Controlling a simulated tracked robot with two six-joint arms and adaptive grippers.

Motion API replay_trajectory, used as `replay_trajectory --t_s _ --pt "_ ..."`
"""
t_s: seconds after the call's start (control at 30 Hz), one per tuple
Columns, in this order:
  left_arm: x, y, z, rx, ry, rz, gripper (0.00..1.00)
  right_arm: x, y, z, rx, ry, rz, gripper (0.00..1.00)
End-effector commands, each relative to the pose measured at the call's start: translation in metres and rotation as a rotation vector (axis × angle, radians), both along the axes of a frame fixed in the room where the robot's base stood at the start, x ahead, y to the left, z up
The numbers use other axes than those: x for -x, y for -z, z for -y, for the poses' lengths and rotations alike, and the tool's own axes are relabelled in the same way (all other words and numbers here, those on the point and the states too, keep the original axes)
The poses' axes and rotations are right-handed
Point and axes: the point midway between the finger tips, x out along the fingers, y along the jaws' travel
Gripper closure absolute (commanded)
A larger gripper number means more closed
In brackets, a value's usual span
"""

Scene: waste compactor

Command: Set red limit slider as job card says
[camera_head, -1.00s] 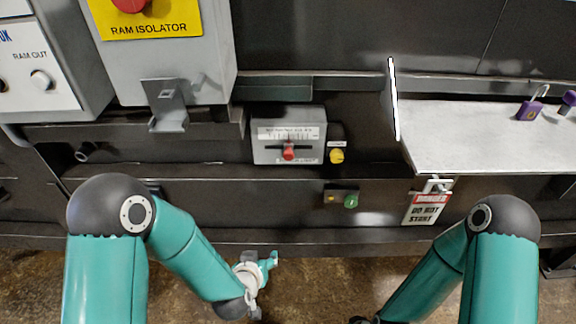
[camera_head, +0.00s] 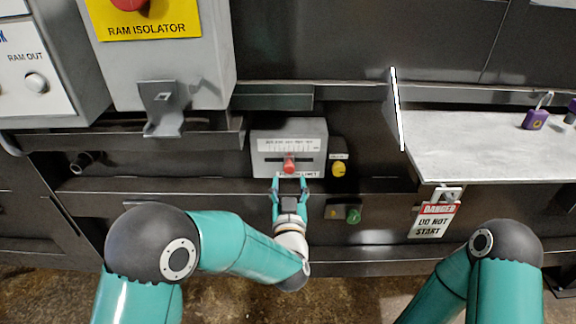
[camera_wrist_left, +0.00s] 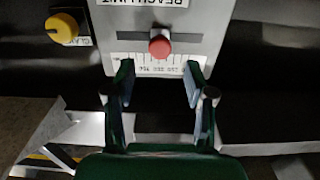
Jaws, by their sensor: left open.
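The red limit slider knob (camera_head: 289,166) sits near the middle of its slot on a grey panel (camera_head: 262,149) with a printed scale above the slot. The scale figures are too small to read surely. In the left wrist view the knob (camera_wrist_left: 160,45) appears beyond my fingertips, with the panel (camera_wrist_left: 110,33) upside down. My left gripper (camera_head: 290,181) is open, just below the knob, with its fingers pointing up at the panel; the wrist view shows it (camera_wrist_left: 158,75) empty. My right gripper is out of view; only that arm's links show. I see no job card that I can identify.
A yellow knob (camera_head: 339,169) is right of the panel, and a green button (camera_head: 353,215) lower right. A danger tag (camera_head: 434,220) hangs below the grey shelf (camera_head: 480,150), which holds a purple padlock (camera_head: 535,120). A bracket (camera_head: 162,108) juts out upper left.

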Motion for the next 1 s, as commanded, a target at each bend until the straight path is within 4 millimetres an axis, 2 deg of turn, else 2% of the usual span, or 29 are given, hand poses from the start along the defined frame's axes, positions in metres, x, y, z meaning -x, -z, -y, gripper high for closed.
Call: replay_trajectory --t_s 0.1,0.3,0.5,0.77,0.8,1.0 --pt "-0.026 -0.001 -0.001 0.000 -0.002 0.000 0.46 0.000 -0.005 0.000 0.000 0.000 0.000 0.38" --pt "-0.055 0.000 0.000 0.000 -0.001 0.000 0.46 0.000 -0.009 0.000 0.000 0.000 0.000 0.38" --pt "-0.067 0.000 0.001 -0.001 0.002 -0.001 0.46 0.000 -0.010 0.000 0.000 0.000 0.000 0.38" --pt "-0.068 0.001 0.001 -0.001 0.003 -0.002 0.46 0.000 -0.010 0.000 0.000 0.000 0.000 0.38" --pt "-0.068 0.001 0.001 -0.001 0.003 -0.001 0.47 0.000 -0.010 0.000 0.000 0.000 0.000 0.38" --pt "-0.068 0.001 0.001 -0.001 0.003 -0.001 0.81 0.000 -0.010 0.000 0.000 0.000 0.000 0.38"
